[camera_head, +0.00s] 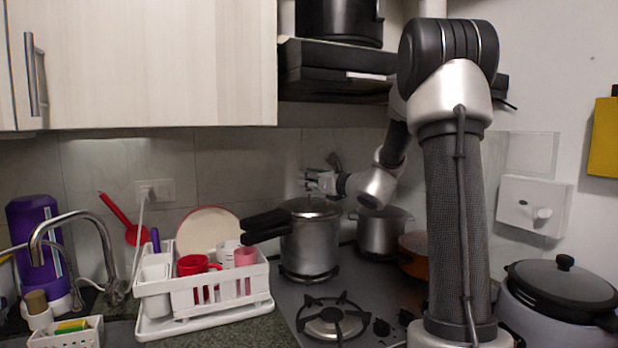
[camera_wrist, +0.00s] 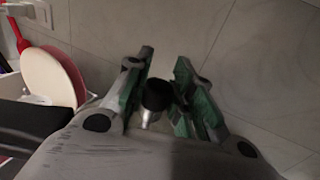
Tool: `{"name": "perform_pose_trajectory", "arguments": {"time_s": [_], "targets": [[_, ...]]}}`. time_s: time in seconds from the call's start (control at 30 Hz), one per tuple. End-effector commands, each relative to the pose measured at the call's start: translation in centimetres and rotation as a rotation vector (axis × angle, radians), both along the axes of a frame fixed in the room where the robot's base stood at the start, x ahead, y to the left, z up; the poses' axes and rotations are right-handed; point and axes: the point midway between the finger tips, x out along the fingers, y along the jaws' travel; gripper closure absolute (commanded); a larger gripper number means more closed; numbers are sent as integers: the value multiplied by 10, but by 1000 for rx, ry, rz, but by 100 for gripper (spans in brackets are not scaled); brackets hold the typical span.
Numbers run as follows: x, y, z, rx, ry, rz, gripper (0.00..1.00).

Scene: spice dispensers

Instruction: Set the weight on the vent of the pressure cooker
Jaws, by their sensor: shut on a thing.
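The pressure cooker (camera_head: 310,245) is a tall silver pot with long black handles, standing on the back left of the stove. My gripper (camera_head: 312,182) is just above its lid, fingers pointing left. In the wrist view, the green-padded fingers of my gripper (camera_wrist: 158,92) are closed around the weight (camera_wrist: 156,96), a small piece with a black top and a metal lower part. The black handle (camera_wrist: 32,120) shows at the left of the wrist view. I cannot make out the vent, nor whether the weight touches the lid.
A white dish rack (camera_head: 215,290) with cups and a plate (camera_head: 208,232) stands left of the cooker. A smaller silver pot (camera_head: 382,235) and an orange pan (camera_head: 414,262) are to the right. The front burner (camera_head: 333,322) is empty. A range hood (camera_head: 335,72) hangs above.

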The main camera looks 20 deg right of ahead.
Motion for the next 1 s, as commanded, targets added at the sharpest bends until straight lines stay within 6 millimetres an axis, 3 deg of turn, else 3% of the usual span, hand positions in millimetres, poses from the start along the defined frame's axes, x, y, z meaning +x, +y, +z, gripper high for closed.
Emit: {"name": "perform_pose_trajectory", "arguments": {"time_s": [1.0], "targets": [[0, 0, -24, 1, 0, 0, 100]]}}
